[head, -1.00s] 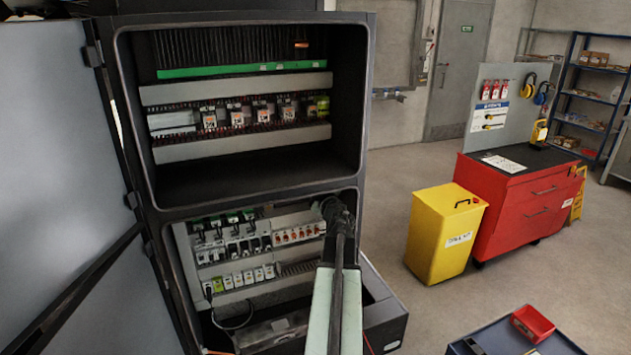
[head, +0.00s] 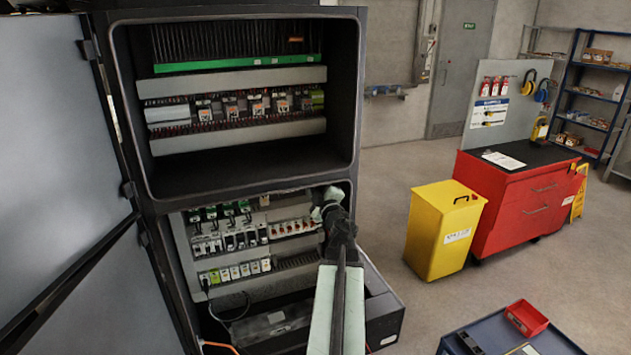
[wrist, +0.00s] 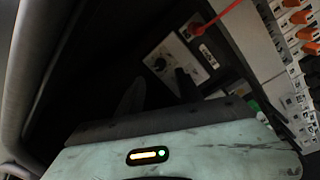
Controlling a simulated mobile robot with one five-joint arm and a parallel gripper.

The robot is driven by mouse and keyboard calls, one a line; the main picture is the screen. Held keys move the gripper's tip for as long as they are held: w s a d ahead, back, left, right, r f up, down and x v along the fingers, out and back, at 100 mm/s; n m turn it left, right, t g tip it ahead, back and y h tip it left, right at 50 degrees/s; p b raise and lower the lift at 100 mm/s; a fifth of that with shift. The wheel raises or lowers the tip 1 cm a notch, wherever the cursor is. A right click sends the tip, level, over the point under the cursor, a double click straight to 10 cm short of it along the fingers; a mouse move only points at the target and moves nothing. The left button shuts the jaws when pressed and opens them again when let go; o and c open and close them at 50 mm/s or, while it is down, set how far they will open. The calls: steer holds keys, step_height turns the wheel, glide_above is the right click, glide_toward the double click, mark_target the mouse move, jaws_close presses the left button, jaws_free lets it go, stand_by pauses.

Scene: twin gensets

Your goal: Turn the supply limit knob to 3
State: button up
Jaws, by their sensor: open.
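A dark round knob (wrist: 160,64) sits on a pale dial plate (wrist: 172,54) inside the dark cabinet in the wrist view. The dial marks are too small and dim to read, so I cannot tell its setting. My gripper (wrist: 161,84) is open, its two dark fingers pointing towards the knob from below in the picture. It appears empty, and the fingers look apart from the knob. In the head view my arm reaches into the right side of the lower cabinet bay and hides the knob.
A red-handled part (wrist: 198,29) lies close to the dial plate. Rows of breakers (head: 240,238) fill the lower bay of the cabinet (head: 350,90). The open door (head: 60,140) stands left. A yellow bin (head: 445,230) and red tool cabinet (head: 520,205) stand right.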

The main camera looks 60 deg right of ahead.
steer(key=shift+s+a+f, duration=0.1)
steer(key=shift+s+a, duration=0.05)
steer(key=shift+s, duration=0.35)
